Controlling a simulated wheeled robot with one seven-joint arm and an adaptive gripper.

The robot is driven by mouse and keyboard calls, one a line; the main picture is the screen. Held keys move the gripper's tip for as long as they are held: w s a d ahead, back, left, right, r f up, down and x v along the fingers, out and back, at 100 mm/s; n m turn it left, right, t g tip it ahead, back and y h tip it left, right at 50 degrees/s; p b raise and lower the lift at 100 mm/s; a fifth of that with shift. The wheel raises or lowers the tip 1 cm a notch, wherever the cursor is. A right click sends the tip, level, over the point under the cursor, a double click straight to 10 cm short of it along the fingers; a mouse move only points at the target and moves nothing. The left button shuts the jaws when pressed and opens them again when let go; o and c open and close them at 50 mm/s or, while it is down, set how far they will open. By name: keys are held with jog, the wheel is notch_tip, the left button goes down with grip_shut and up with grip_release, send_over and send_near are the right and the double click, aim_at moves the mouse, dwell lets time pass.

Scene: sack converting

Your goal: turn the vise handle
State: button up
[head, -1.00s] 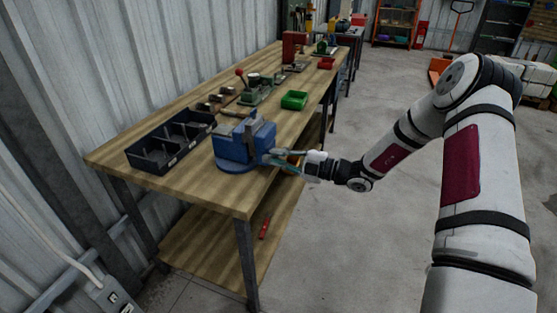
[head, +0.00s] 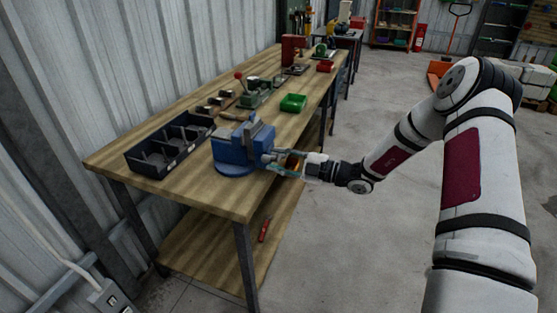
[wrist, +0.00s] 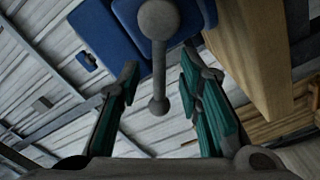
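The blue vise (head: 236,150) sits on the near end of the wooden workbench. In the wrist view the vise body (wrist: 90,25) fills the top, and its grey handle (wrist: 159,75) hangs from a round screw head with a ball at its lower end. My gripper (wrist: 158,85) is open, with its teal fingers on either side of the handle and gaps showing on both sides. In the head view my gripper (head: 282,162) is at the vise's right side, and the handle is hard to make out there.
A black divided tray (head: 165,150) lies left of the vise. A green bin (head: 293,103) and several tools stand farther along the workbench (head: 200,192). A red tool (head: 264,230) lies on the lower shelf. The floor right of the bench is clear.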

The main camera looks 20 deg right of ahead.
jog(key=v, duration=1.2)
dwell(0.4)
jog(key=s+a+r+n+g+h, duration=0.3)
jog(key=s+a+r+n+g, duration=0.35)
jog(key=n, duration=0.65)
jog(key=s+a+r+n+g+h, duration=0.35)
jog(key=s+a+r+n, duration=0.3)
jog(key=s+n, duration=0.5)
jog(key=s+d+r+n+t+h, duration=0.1)
jog(key=s+d+r+n+h, duration=0.1)
jog(key=s+n, duration=0.5)
jog(key=s+d+r+n+t+h, duration=0.2)
jog(key=s+r+n+h, duration=0.3)
jog(key=n, duration=1.3)
jog(key=s+h, duration=0.1)
jog(key=s, duration=0.1)
jog(key=shift+s+d+t, duration=0.3)
jog(key=shift+s, duration=0.1)
